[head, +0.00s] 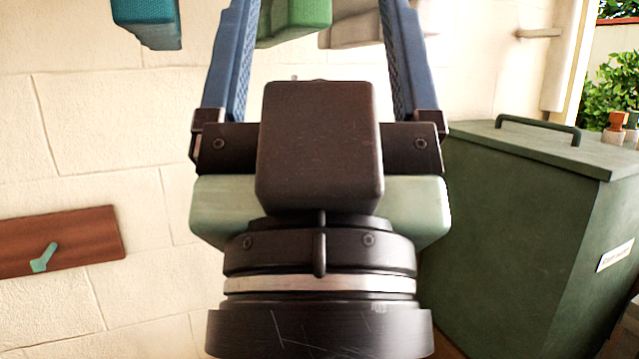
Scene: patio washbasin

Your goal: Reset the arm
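My gripper (320,55) fills the middle of the head view, seen from close behind, with its dark wrist and pale green body below. Its two blue fingers point up and stand wide apart, so it looks open. The fingertips run out of the top of the picture. No object is seen held between the fingers. Behind them, at the top edge, show the lower parts of a green block-like thing (298,18) and a grey-beige one (350,24). I cannot tell how far behind the fingers they are.
A teal thing (147,22) shows at the top left. A brown board with a teal hook (43,257) is on the pale block wall (110,120). A dark green lidded box (520,230) with a handle stands at right, small items (615,128) on top. Shrubs lie beyond.

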